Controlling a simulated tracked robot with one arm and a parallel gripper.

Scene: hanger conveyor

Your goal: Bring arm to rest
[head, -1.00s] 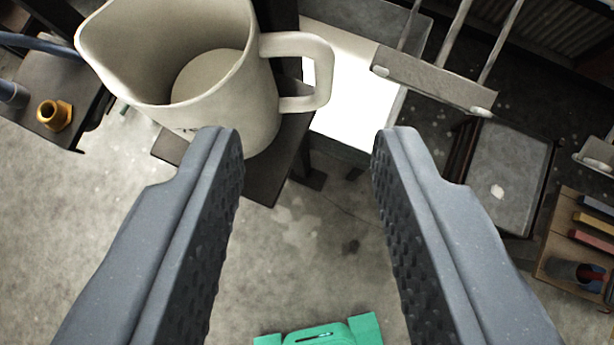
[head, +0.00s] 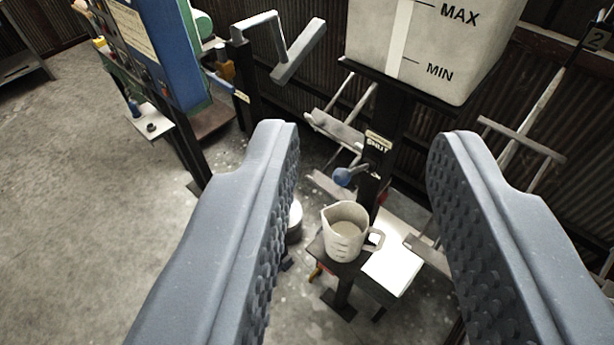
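My gripper (head: 364,132) is open, with its two grey padded fingers wide apart and nothing between them. It is held high, well clear of the things below. Beyond and below the fingertips, a cream measuring jug (head: 345,232) stands upright on a small dark stand (head: 318,250). Its handle points right. My gripper does not touch it.
A tank (head: 440,50) marked MAX and MIN stands above the jug, with a blue-knobbed valve (head: 344,176) on the post below. A white lit panel (head: 392,266) lies right of the jug. A blue cabinet (head: 150,50) stands left. Open concrete floor (head: 80,180) lies at left.

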